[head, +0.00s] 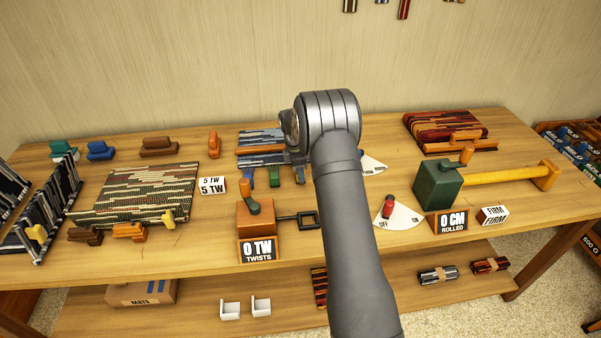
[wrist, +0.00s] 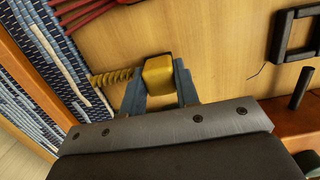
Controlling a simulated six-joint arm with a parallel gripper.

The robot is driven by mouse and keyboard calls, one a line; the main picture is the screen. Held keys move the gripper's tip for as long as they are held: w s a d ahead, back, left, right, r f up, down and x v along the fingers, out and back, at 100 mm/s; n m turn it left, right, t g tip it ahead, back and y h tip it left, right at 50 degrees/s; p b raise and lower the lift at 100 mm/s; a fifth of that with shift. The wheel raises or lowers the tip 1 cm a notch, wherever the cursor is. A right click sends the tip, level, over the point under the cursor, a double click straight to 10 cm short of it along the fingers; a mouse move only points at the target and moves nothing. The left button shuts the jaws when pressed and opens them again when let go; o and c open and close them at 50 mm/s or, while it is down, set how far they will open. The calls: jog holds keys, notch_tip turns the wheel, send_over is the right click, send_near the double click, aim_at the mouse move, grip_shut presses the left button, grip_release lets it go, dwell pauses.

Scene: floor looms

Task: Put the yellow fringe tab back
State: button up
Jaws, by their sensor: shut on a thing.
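In the wrist view, my gripper (wrist: 159,84) is shut on the yellow fringe tab (wrist: 158,73), a block with one blue-grey finger on each side. A twisted yellow cord (wrist: 110,77) runs left from the tab to the edge of the blue striped mat (wrist: 55,60). In the head view the blue mat (head: 260,136) lies at the middle back of the bench, and my arm hides the held tab and most of the gripper. Green (head: 249,180) and blue (head: 274,179) tabs hang at the mat's front edge.
The orange twister box (head: 257,219) with its "0 TWISTS" sign (head: 258,250) and black frame (head: 302,219) stands in front of the mat. The frame also shows in the wrist view (wrist: 281,38). A green roller block (head: 436,186) stands right, a camouflage-striped mat (head: 140,193) left.

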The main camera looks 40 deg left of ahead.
jog(key=shift+f, duration=0.25)
jog(key=o, duration=1.1)
jog(key=shift+c, duration=0.2)
notch_tip(320, 180, up, 12)
jog(key=s+a, duration=0.1)
